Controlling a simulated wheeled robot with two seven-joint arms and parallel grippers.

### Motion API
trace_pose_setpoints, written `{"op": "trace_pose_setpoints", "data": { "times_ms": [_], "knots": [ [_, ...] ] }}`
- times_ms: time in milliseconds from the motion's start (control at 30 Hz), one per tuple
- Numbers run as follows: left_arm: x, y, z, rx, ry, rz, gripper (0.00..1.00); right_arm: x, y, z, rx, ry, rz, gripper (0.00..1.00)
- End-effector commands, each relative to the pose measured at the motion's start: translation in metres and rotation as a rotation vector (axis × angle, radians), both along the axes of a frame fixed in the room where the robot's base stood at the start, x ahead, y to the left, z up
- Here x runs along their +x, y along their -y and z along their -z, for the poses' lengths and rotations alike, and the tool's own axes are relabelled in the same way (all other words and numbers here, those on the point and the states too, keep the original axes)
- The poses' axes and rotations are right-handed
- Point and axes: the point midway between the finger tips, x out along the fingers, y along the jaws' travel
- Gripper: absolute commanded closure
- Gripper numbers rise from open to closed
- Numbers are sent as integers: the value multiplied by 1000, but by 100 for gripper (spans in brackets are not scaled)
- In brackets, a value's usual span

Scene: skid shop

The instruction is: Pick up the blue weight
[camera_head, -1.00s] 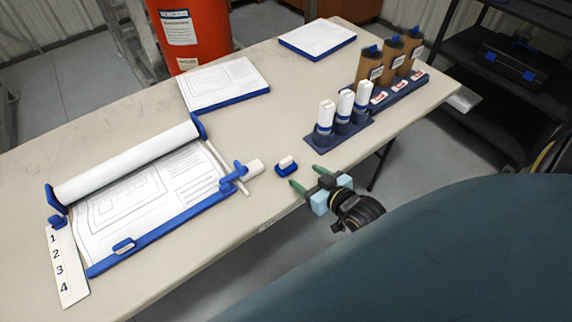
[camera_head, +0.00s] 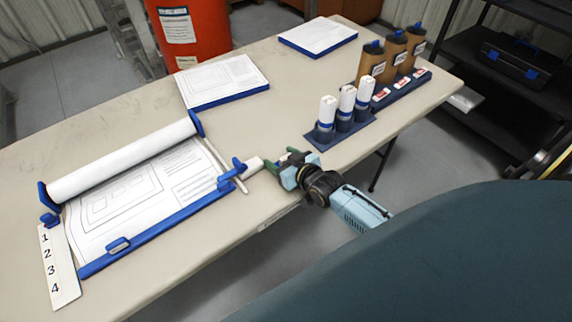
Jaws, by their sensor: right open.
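The small blue weight with a pale top (camera_head: 283,159) stands on the table near its front edge, right of the drawing board. It is mostly hidden behind my right gripper. My right gripper (camera_head: 281,162) has green fingertips and is open at the weight, with one finger to its left and the other to its right or behind. I cannot tell whether the fingers touch it. My left gripper is not in view.
Paper pads (camera_head: 222,80) lie behind.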

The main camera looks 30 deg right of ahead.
Motion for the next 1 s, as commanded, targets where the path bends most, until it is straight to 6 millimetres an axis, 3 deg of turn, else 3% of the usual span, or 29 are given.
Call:
{"op": "trace_pose_setpoints", "data": {
  "times_ms": [167,467,767,1000],
  "knots": [
    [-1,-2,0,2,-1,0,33,0,0,0,0,0,0,40],
    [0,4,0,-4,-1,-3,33,-1,0,0,-1,-1,0,78],
    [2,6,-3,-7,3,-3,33,0,0,-8,-1,3,0,78],
    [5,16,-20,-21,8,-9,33,0,0,-54,-2,7,-1,78]
  ]
}}
